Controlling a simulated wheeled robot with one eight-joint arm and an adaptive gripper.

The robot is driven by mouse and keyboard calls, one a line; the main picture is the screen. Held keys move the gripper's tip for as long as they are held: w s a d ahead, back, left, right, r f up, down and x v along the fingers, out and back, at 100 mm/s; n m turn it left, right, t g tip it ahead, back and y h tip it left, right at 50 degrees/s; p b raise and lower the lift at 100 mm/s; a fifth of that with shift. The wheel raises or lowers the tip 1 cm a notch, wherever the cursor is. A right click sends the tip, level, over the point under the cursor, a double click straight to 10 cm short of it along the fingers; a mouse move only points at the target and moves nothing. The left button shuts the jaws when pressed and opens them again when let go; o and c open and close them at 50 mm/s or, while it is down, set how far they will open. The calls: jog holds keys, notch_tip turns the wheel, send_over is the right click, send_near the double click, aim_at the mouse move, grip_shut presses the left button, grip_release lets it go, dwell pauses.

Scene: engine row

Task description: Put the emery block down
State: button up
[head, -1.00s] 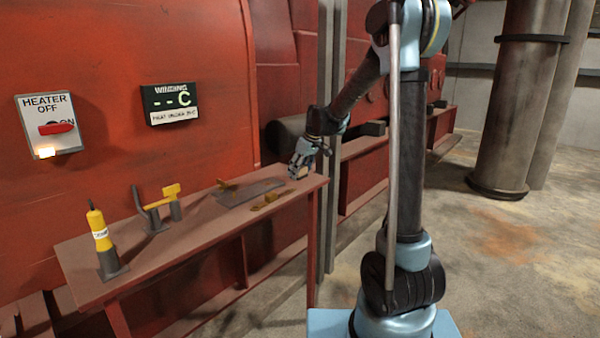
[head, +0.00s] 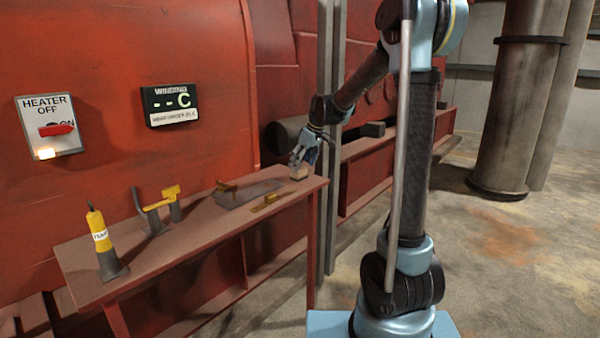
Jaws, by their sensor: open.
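The emery block (head: 299,174) is a small tan block at the right end of the red-brown bench (head: 180,250). It appears to rest on the bench top. My gripper (head: 299,162) is open just above the block, with its fingers pointing down. Whether the fingertips still touch the block is too small to tell.
A grey plate (head: 248,196) with a yellow-handled tool lies left of the block, with another yellow tool (head: 271,202) nearer the front edge. A yellow torch-like tool (head: 100,238) and a yellow-topped holder (head: 165,205) stand further left. Bare bench lies between them.

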jog(key=v, duration=0.7)
jog(key=s+d+m, duration=0.2)
jog(key=s+d, duration=0.4)
jog(key=s, duration=0.3)
jog(key=s+d+f+m+h, duration=0.1)
jog(key=s+d+f+m, duration=0.1)
jog(key=s+d+f, duration=0.3)
jog(key=s+d+f+m+h, duration=0.1)
jog(key=s+d+f+m, duration=0.2)
jog(key=s+f, duration=0.4)
jog(key=s+d+f+m+h, duration=0.1)
jog(key=s+d+f+m, duration=0.2)
jog(key=s, duration=1.4)
jog(key=d+f, duration=0.3)
jog(key=shift+d+h, duration=0.3)
jog(key=shift+d, duration=0.05)
jog(key=shift+s, duration=0.1)
jog(key=shift+w+f, duration=0.2)
jog(key=shift+w, duration=0.25)
jog(key=shift+o, duration=0.5)
